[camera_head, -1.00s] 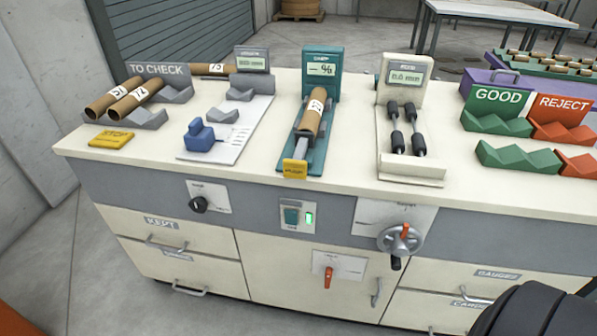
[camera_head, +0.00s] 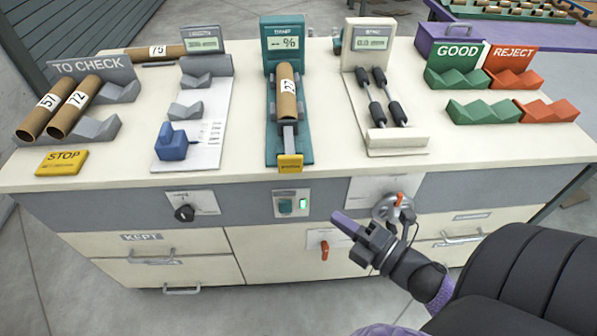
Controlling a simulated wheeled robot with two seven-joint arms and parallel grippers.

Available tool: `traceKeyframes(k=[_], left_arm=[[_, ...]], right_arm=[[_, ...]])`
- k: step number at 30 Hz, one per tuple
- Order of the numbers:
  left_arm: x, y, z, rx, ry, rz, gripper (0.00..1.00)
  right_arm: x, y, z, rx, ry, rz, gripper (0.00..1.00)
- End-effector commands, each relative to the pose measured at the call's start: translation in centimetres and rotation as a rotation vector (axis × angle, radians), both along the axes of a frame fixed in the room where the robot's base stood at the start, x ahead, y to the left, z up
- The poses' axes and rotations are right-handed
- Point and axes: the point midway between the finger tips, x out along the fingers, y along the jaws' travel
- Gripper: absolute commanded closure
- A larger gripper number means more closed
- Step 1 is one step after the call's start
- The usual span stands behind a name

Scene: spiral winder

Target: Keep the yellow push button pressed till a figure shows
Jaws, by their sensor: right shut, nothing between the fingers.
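The yellow push button (camera_head: 290,163) sits at the front end of the teal damp gauge (camera_head: 308,141), near the counter's front edge. A cardboard tube (camera_head: 287,92) with a white number label lies in the gauge's cradle. The gauge's display (camera_head: 284,43) shows a dash and a percent sign, with no figure. My right gripper (camera_head: 340,219) is shut and empty, in front of the cabinet, lower and to the right of the yellow button and apart from it. My left gripper is not in view.
A yellow STOP block (camera_head: 62,162) and two tubes in the TO CHECK rack (camera_head: 92,70) stand at left. A length gauge (camera_head: 203,42) and a roller gauge (camera_head: 397,140) flank the damp gauge. Green GOOD (camera_head: 456,65) and red REJECT (camera_head: 514,65) racks stand at right.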

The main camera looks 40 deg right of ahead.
Motion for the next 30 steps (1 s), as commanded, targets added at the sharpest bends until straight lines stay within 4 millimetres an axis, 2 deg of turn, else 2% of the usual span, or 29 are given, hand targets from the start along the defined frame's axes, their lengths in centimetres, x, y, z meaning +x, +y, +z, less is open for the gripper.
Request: traceKeyframes(k=[4, 7, 19, 24, 30], left_arm=[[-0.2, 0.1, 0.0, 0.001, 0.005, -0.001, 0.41], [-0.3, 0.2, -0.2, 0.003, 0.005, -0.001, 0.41], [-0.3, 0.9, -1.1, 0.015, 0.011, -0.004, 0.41], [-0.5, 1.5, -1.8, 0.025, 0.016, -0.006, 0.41], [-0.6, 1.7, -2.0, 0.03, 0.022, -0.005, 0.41]], right_arm=[[0.3, 0.1, 0.0, 0.003, 0.001, -0.001, 1.0], [1.6, 0.4, -0.1, 0.002, -0.001, 0.0, 1.0], [10.0, 2.4, -0.1, 0.003, -0.001, -0.001, 1.0], [12.2, 0.9, -0.2, 0.001, 0.002, -0.002, 1.0], [13.2, 0.2, -0.1, 0.004, 0.003, -0.003, 1.0]])
